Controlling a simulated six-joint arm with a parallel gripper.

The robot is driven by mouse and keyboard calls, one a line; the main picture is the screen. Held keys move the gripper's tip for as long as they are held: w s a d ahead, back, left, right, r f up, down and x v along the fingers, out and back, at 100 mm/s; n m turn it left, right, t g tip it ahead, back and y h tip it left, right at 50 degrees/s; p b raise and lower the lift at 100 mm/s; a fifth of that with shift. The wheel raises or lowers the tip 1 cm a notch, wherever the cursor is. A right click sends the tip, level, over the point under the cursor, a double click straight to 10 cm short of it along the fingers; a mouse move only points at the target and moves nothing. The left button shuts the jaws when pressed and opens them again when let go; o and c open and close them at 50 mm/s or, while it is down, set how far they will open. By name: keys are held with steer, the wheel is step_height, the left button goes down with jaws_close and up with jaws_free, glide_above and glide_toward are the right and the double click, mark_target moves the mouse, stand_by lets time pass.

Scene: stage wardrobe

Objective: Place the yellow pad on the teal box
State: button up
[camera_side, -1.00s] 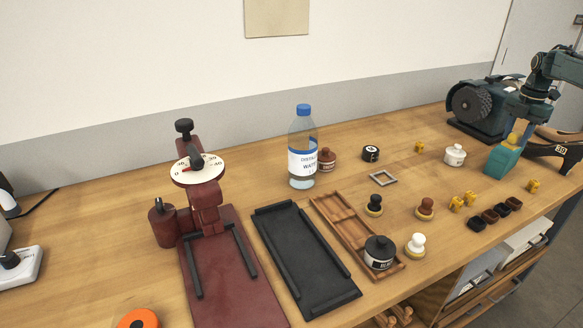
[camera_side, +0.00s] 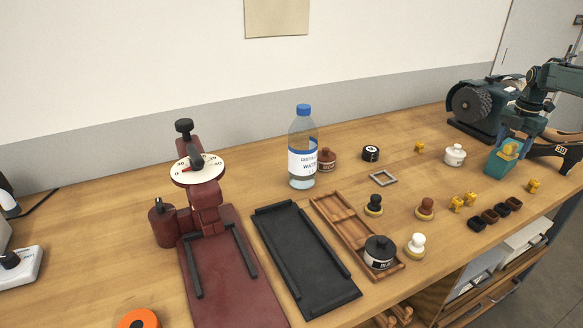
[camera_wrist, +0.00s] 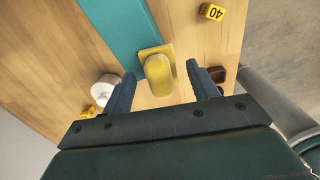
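The yellow pad (camera_side: 510,150) has a flat base and a rounded grip. In the side view it overlaps the upper front of the teal box (camera_side: 496,163). In the wrist view the pad (camera_wrist: 158,74) lies at the end of the teal box (camera_wrist: 118,28), partly past its edge. I cannot tell whether it rests fully on the box or is tilted off it. My gripper (camera_wrist: 159,70) is open around the pad, with a gap showing on each side. In the side view my gripper (camera_side: 515,130) is just above the pad, its fingertips hard to make out.
A dark motor-like machine (camera_side: 484,103) stands behind the box, and a dark stand (camera_side: 556,152) is to its right. A white-lidded pot (camera_side: 455,155), small yellow number markers (camera_side: 533,186) and dark blocks (camera_side: 490,216) lie nearby. The bench's front edge is close.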

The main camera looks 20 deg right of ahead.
mark_target(511, 144)
steer(key=shift+r, duration=0.1)
step_height(511, 144, up, 12)
stand_by(1.0)
steer(key=shift+a+r, duration=0.1)
steer(key=shift+r, duration=0.05)
stand_by(0.4)
steer(key=a+r+m+t, duration=0.1)
steer(key=a+r+m, duration=0.3)
steer(key=a+r, duration=0.7)
steer(key=s+a+r+m+t+h, duration=0.1)
steer(key=s+a+m, duration=0.15)
steer(key=a, duration=0.55)
steer(key=s+a+r+m+t, duration=0.1)
steer(key=s+a+m, duration=0.1)
steer(key=s+a, duration=0.35)
steer(key=s+a+f+m+t, duration=0.1)
steer(key=s+a+f+m, duration=0.2)
steer(key=s+a, duration=0.2)
steer(key=s+a+f+m, duration=0.3)
steer(key=s+a, duration=0.3)
steer(key=s, duration=0.2)
steer(key=s+a+f+m+t+y, duration=0.1)
steer(key=s+a+f+m, duration=0.2)
steer(key=s+a, duration=0.3)
steer(key=shift+s+a+f+t, duration=0.2)
steer(key=shift+s+t, duration=0.1)
steer(key=shift+s, duration=0.25)
